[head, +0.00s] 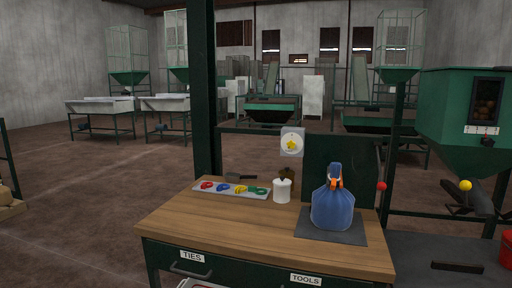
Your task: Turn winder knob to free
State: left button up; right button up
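A yellow knob (292,144) sits on a pale square plate (285,152) with a round dial, fixed behind the workbench's back edge. It looks like the winder knob, but its markings are too small to read, so I cannot tell its setting. A blue tied bag (332,208) with an orange and white piece at its neck stands upright on a dark mat (302,228) on the bench. Neither of my grippers is in view.
The wooden workbench (240,238) holds a tray (214,192) of coloured ties and a white pot (282,190). A dark green post (202,90) rises behind it. A green hopper (452,110), red ball (381,186) and yellow ball (465,185) are at right. Floor at left is open.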

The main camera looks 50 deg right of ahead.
aim_at(290, 144)
jog(key=i, duration=1.05)
jog(key=z, duration=0.45)
